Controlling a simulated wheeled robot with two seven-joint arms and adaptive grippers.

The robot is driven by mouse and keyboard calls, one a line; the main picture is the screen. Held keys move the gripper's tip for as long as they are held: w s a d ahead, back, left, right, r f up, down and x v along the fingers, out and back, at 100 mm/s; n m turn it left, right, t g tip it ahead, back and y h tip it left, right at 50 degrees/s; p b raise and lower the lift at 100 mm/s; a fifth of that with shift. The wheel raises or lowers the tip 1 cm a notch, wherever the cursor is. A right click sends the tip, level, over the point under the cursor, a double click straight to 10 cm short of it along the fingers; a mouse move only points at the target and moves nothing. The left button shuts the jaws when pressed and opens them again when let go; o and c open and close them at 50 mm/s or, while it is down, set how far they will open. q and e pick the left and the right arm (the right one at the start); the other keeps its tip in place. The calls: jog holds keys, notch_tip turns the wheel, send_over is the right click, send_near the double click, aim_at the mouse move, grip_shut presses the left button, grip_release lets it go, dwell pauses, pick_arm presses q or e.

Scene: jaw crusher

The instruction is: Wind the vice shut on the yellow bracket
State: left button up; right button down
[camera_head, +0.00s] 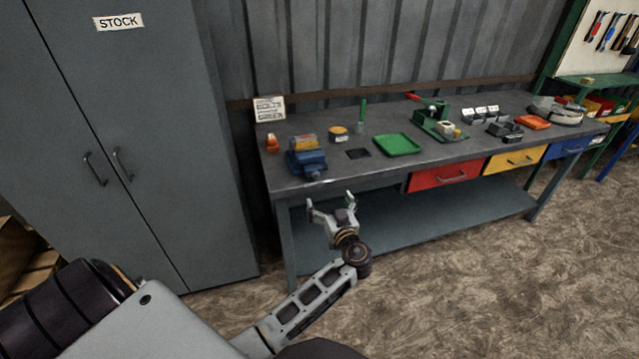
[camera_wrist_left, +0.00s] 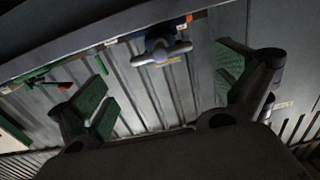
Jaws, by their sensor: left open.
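The blue vice (camera_head: 306,163) sits at the left front edge of the grey workbench. The yellow bracket (camera_head: 303,142) appears at the top of the vice, at its jaws; how tightly it is held I cannot tell. In the left wrist view the vice (camera_wrist_left: 158,44) shows with its pale grey handle bar (camera_wrist_left: 163,54) beyond my fingers. My left gripper (camera_head: 331,203) is open and empty, in front of the bench and below its top edge, apart from the vice. Its green-padded fingers also show in the left wrist view (camera_wrist_left: 165,95). My right gripper is not in view.
On the workbench (camera_head: 350,178) stand a small orange item (camera_head: 272,143), a green tray (camera_head: 397,144) and a green press (camera_head: 437,122). Red (camera_head: 443,176) and yellow (camera_head: 514,160) drawers hang under the top. A grey cabinet (camera_head: 140,120) stands left. The floor in front is clear.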

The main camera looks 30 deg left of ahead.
aim_at(321, 185)
pick_arm(q)
jog(key=p+x, duration=0.1)
jog(key=x, duration=0.8)
jog(key=shift+w, duration=0.1)
jog(key=shift+w+a, duration=0.15)
jog(key=shift+a, duration=0.05)
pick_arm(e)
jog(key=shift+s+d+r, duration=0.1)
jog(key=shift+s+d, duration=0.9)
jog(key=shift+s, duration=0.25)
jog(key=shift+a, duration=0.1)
pick_arm(q)
jog(key=c, duration=0.7)
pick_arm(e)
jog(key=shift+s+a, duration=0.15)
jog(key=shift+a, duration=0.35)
